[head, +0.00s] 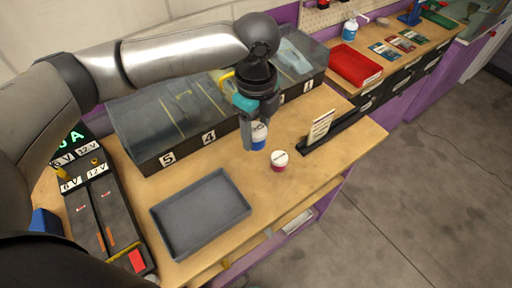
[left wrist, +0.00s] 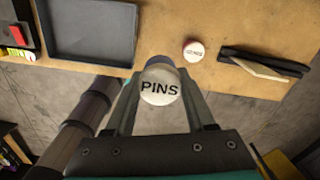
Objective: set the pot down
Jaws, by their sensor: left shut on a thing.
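My left gripper (head: 258,138) is shut on a blue pot with a white lid (head: 259,135). In the left wrist view the pot (left wrist: 160,85) sits between the two fingers, its lid marked "PINS" facing the camera. The pot is upright over the wooden bench; whether its base touches the wood I cannot tell. A second pot, red with a white lid (head: 279,159), stands on the bench just right of the held one. It also shows in the left wrist view (left wrist: 193,51). My right gripper is not in view.
An empty grey tray (head: 203,222) lies at the bench's front left. A black slotted holder (head: 335,134) with an upright card stands on the right. Numbered clear-lidded bins (head: 166,157) line the back. Bare wood lies between tray and red pot.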

